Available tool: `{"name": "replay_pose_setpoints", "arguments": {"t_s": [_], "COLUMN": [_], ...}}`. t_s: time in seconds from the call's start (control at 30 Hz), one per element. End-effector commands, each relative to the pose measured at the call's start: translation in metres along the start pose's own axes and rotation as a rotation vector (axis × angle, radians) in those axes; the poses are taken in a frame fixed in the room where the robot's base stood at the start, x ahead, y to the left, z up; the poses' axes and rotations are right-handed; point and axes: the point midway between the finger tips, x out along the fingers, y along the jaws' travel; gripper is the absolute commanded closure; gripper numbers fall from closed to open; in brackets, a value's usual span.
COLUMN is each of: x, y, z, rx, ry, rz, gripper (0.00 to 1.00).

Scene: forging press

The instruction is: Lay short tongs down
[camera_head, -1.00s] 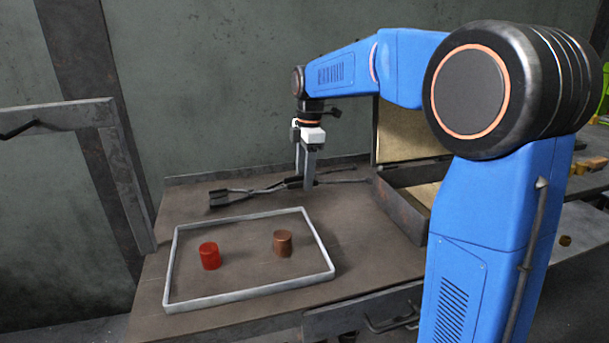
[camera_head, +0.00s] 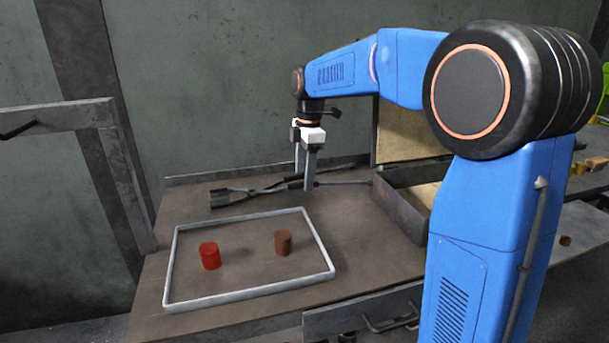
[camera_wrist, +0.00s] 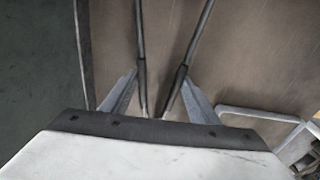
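The short tongs (camera_head: 232,197) lie on the bench top behind the white-rimmed frame, with their dark jaws to the left and their handles to the right. In the wrist view the two handles of the tongs (camera_wrist: 141,50) run between the spread fingers of my gripper (camera_wrist: 158,78) and stand apart from each other. The fingers are open, one on the outer side of each handle. Whether they still touch the handles cannot be told.
A white-rimmed frame (camera_head: 250,294) holds a red cylinder (camera_head: 210,256) and a brown cylinder (camera_head: 283,243) at the front. An open metal box (camera_head: 402,213) stands to the right of my gripper. A low ledge (camera_head: 225,174) runs along the bench's back edge.

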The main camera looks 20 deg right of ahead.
Motion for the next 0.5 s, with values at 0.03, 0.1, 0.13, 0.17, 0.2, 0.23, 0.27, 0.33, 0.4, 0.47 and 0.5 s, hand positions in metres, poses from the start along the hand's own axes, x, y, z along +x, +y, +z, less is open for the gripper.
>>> {"name": "replay_pose_setpoints", "arguments": {"t_s": [0.03, 0.1, 0.13, 0.17, 0.2, 0.23, 0.27, 0.33, 0.4, 0.47, 0.5], "x": [-0.0005, -0.0004, -0.0004, -0.0004, -0.0003, -0.0003, -0.0002, -0.0002, -0.0001, -0.0001, -0.0001], "y": [0.0001, 0.0, 0.0, 0.0, 0.0, 0.0, 0.0, 0.0, 0.0, 0.0, 0.0], "z": [0.0, 0.0, 0.0, 0.0, 0.0, 0.0, 0.0, 0.0, 0.0, 0.0, 0.0], "rx": [0.0, 0.0, 0.0, 0.0, 0.0, 0.0, 0.0, 0.0, 0.0, 0.0, 0.0], "ry": [0.0, 0.0, 0.0, 0.0, 0.0, 0.0, 0.0, 0.0, 0.0, 0.0, 0.0], "rz": [0.001, 0.001, 0.001, 0.001, 0.001, 0.001, 0.0, 0.0, 0.0, 0.0, 0.0], "gripper": [0.36, 0.36, 0.36, 0.36, 0.36, 0.36, 0.31, 0.14, 0.14, 0.14, 0.14]}}
